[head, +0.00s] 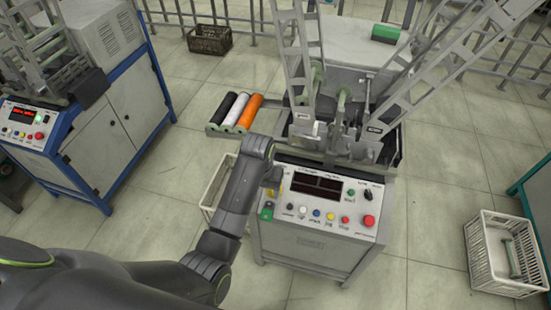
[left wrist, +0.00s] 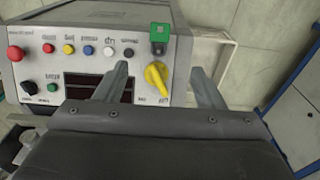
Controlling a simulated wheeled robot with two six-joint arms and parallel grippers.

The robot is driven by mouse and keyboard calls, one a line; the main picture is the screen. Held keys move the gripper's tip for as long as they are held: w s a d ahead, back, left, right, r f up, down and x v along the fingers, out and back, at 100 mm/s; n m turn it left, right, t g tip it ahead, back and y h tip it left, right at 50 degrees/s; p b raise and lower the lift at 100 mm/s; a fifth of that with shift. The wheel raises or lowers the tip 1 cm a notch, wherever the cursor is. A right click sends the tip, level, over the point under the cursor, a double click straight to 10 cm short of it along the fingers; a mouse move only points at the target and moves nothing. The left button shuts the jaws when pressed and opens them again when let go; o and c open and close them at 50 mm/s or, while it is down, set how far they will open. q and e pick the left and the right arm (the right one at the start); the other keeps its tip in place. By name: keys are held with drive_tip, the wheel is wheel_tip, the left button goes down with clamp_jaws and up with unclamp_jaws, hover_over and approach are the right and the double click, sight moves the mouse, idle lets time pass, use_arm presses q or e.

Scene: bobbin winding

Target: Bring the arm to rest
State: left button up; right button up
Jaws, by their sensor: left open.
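My left arm reaches up from the lower left in the head view, and its gripper (head: 272,178) hangs at the left edge of the winding machine's control panel (head: 325,215). In the left wrist view the two fingers of my left gripper (left wrist: 160,84) stand wide apart with nothing between them. They point at the panel, near the yellow rotary switch (left wrist: 157,77) and the green switch (left wrist: 160,36). I cannot tell whether a finger touches the panel. My right gripper is in neither view.
Black, white and orange thread rolls (head: 237,110) lie on a side tray beyond my arm. A white crate (head: 499,262) with a bobbin stands on the floor at right. A blue-framed machine (head: 113,125) stands at left. The machine's lattice arms (head: 410,75) rise behind the panel.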

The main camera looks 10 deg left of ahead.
use_arm(q)
drive_tip(key=s+a+f, duration=0.4)
drive_tip(key=s+f, duration=0.4)
drive_tip(key=f, duration=0.5)
drive_tip(key=s+a+f, duration=0.4)
drive_tip(key=s+f, duration=0.5)
drive_tip(key=f, duration=0.5)
drive_tip(key=s+a+f, duration=0.2)
drive_tip(key=s+f, duration=0.1)
drive_tip(key=s, duration=0.5)
drive_tip(key=s+a+f, duration=0.3)
drive_tip(key=s, duration=0.6)
drive_tip(key=s+a+f+n+y, duration=0.1)
drive_tip(key=s+a+f, duration=0.1)
drive_tip(key=s, duration=0.7)
drive_tip(key=shift+s+a+f, duration=0.15)
drive_tip(key=shift+a+f, duration=0.05)
drive_tip(key=shift+f, duration=0.55)
